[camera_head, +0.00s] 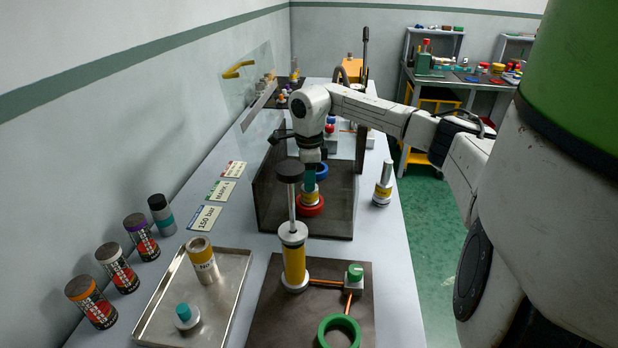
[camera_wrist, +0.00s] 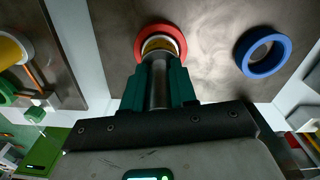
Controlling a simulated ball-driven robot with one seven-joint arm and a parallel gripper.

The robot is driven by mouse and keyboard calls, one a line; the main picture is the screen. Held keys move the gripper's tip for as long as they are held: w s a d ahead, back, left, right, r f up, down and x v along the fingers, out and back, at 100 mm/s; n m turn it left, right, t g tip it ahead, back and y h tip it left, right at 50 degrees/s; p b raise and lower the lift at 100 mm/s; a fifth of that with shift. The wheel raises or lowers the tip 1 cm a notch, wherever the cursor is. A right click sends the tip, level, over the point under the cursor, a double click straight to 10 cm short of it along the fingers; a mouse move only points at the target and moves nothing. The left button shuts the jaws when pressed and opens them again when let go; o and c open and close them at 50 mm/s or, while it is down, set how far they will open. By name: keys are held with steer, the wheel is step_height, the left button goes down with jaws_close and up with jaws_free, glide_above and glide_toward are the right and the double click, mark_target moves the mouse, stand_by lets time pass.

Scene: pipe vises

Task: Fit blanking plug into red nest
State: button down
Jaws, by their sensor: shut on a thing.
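The blanking plug (camera_wrist: 158,82), a grey stem with a yellow and white base, is between the teal fingers of my gripper (camera_wrist: 158,92), which is shut on it. Its yellow-banded lower part (camera_head: 310,196) also shows in the head view, under my gripper (camera_head: 310,176). The red nest (camera_head: 310,209) is a red ring on the dark plate; it also shows in the wrist view (camera_wrist: 142,37). The plug's base lines up with the ring's opening and appears within it. I cannot tell whether it is fully seated. The fingers hide part of the plug.
A blue ring (camera_head: 321,170) lies just behind the red nest, on the dark plate (camera_head: 340,222) with low walls. A tall yellow pump (camera_head: 293,262) stands in front. A similar grey-stemmed piece (camera_head: 383,187) stands to the right. A metal tray (camera_head: 232,290) is front left.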

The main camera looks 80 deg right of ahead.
steer(key=c, duration=0.9)
jaws_free()
step_height(320, 180, up, 12)
steer(key=shift+r+b, duration=0.15)
steer(key=shift+b, duration=0.55)
